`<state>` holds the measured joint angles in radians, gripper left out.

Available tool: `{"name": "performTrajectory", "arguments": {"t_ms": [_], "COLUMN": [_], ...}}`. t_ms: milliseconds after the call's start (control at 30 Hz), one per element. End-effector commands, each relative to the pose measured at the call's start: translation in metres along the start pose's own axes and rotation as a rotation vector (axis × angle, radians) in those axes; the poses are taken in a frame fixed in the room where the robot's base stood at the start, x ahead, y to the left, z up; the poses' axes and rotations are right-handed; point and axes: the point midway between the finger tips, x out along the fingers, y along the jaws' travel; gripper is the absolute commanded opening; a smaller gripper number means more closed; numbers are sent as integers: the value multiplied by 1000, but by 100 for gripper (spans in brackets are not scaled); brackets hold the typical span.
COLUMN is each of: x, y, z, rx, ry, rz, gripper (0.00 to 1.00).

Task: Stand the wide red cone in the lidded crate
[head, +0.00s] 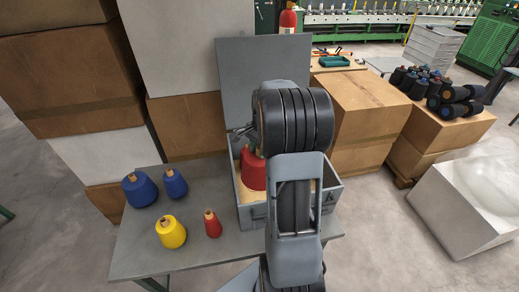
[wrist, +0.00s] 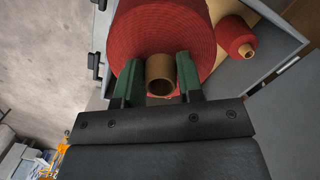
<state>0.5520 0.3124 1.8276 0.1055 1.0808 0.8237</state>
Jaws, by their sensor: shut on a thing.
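The wide red cone (head: 253,171) is upright inside the grey crate (head: 329,196), at its left part. Its tan tube top (wrist: 160,75) shows in the wrist view. My gripper (wrist: 160,78) is shut on the tube, one green finger on each side. Whether the cone's base touches the crate floor is hidden. The crate's lid (head: 239,75) stands open at the back. A smaller red cone (wrist: 235,36) shows beyond the wide one, seemingly inside the crate. My arm hides much of the crate in the head view.
On the grey table (head: 140,257), left of the crate, stand two blue cones (head: 140,190) (head: 174,182), a yellow cone (head: 171,232) and a narrow red cone (head: 212,224). Cardboard boxes (head: 365,105) stand behind and right. Several dark cones (head: 455,103) lie on another box.

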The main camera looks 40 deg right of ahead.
Motion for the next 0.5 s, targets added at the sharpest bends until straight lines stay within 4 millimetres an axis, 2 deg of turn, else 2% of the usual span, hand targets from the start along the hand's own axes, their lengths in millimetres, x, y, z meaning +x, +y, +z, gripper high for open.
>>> {"name": "performTrajectory", "arguments": {"t_ms": [167, 500], "x": [4, 37], "y": [-1, 0], "z": [0, -5], "rx": [-3, 0], "ry": [2, 2], "rz": [-2, -3], "gripper": [0, 0]}}
